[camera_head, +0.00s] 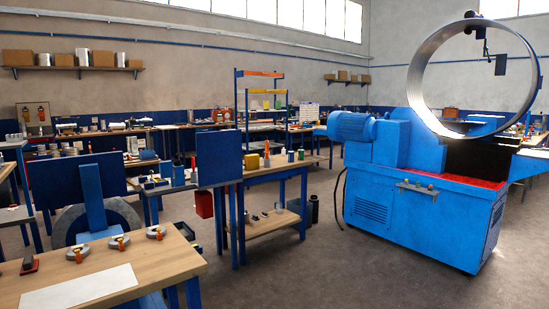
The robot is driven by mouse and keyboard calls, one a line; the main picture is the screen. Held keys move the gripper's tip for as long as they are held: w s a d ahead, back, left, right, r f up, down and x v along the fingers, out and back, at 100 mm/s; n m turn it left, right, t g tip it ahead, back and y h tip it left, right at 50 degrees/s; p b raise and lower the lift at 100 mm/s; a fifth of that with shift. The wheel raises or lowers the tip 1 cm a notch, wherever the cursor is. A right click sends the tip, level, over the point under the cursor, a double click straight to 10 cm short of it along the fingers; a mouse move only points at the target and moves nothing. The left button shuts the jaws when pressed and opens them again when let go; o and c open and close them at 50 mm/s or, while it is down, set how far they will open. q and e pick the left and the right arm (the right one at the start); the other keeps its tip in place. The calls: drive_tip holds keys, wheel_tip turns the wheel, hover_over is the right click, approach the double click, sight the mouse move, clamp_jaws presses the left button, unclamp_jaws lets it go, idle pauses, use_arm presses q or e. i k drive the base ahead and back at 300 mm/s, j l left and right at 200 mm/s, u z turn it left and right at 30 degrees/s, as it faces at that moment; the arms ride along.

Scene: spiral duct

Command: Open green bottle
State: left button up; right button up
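Small containers stand on the wooden-topped table in the middle of the room. One small green container (300,154) stands near its right end, beside a dark one (291,156). It is too small to tell whether it is a bottle or whether it has a cap. Neither of my grippers is in view.
A wooden workbench (170,262) with a white sheet (79,289) and several clamps (118,242) is at the front left. A large blue machine (420,215) with a metal ring stands at right. Grey floor (290,275) is clear between them. A red bin (204,204) stands by the middle table.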

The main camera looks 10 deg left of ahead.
sight(300, 152)
drive_tip(key=i+u, duration=0.25)
drive_tip(key=i, duration=4.4)
drive_tip(key=i+z, duration=0.1)
drive_tip(key=i, duration=0.45)
drive_tip(key=i+j+z, duration=0.1)
drive_tip(key=i, duration=0.45)
drive_tip(key=i+j, duration=0.25)
drive_tip(key=i, duration=0.3)
drive_tip(key=i+j+z, duration=0.15)
drive_tip(key=i, duration=0.4)
